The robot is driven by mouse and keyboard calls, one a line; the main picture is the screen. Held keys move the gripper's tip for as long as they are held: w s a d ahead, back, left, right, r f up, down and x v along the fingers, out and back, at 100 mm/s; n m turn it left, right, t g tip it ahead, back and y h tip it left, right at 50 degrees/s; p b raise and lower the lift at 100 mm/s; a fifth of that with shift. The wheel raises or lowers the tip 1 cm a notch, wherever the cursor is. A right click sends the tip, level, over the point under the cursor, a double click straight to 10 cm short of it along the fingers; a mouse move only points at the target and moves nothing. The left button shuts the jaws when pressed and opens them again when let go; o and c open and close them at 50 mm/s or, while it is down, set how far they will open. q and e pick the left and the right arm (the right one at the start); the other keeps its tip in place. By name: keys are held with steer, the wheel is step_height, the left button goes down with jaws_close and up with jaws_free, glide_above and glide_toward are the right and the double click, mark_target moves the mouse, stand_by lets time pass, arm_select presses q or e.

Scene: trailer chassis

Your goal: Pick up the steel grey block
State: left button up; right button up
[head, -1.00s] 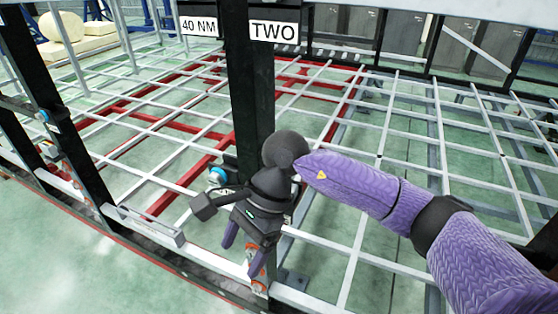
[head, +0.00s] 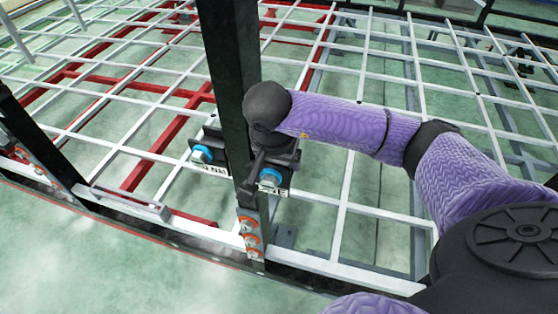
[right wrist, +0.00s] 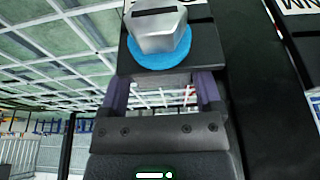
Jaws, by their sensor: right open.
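A steel-grey, block-like piece with a slot in its top (right wrist: 158,25) stands on a blue round collar in the right wrist view. It is mounted on a dark plate (right wrist: 190,50), just beyond my right gripper (right wrist: 162,80). The gripper's purple fingers are apart, one on each side, and reach toward the plate. A greyish surface shows between them; I cannot tell whether it is touched. Two blue-collared pieces sit near the post, one left (head: 202,153) and one right (head: 270,178). My left gripper is not seen.
Red and silver fittings (head: 248,226) line the lower post. A white and red grid frame (head: 150,140) spreads behind it. A grey bar (head: 130,203) sits on the front rail at left. Open green floor (head: 90,265) lies in front.

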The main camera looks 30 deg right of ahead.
steer(key=shift+w+d+f, duration=0.1)
steer(key=shift+w+f, duration=0.05)
steer(key=shift+f, duration=0.1)
steer(key=shift+r, duration=0.1)
steer(key=shift+c, duration=0.4)
steer(key=c, duration=0.9)
steer(key=shift+r, duration=0.1)
